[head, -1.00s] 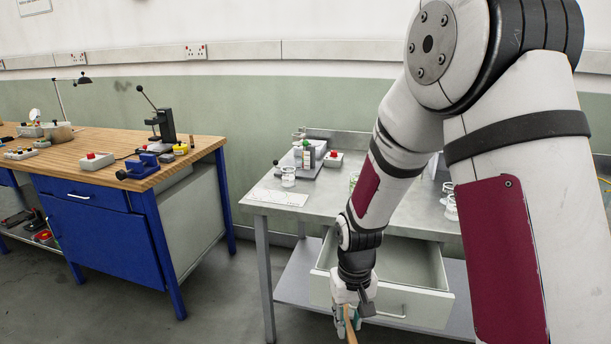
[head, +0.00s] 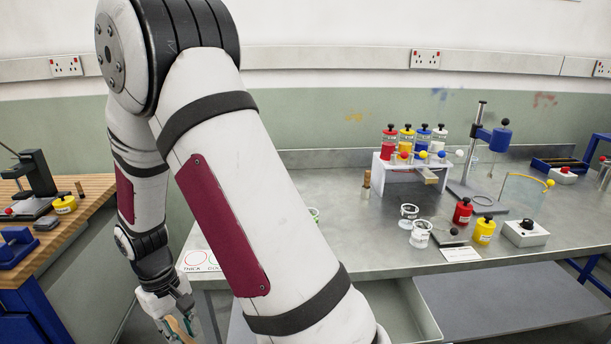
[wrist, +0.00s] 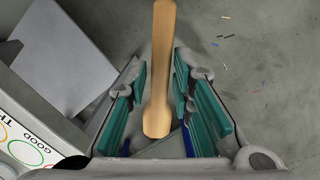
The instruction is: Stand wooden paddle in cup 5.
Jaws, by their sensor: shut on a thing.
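The wooden paddle (wrist: 158,70) runs lengthwise between the teal finger pads of my gripper (wrist: 160,102) in the wrist view, its wide rounded end towards the camera. My gripper (head: 176,326) is shut on it, low at the bottom left of the head view, outside the left front of the metal table. Only a small part of the paddle shows there. Two white cups with dark marks, a rear one (head: 409,215) and a front one (head: 420,235), stand mid-table. I cannot read their numbers, so cannot tell which is cup 5.
The metal table (head: 350,240) has an open drawer (head: 405,312) below its front. Red (head: 463,211) and yellow (head: 484,231) jars stand right of the cups, with a stand (head: 485,165) and bottle rack (head: 390,170) behind. A mat with circles (head: 197,261) lies at the left edge.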

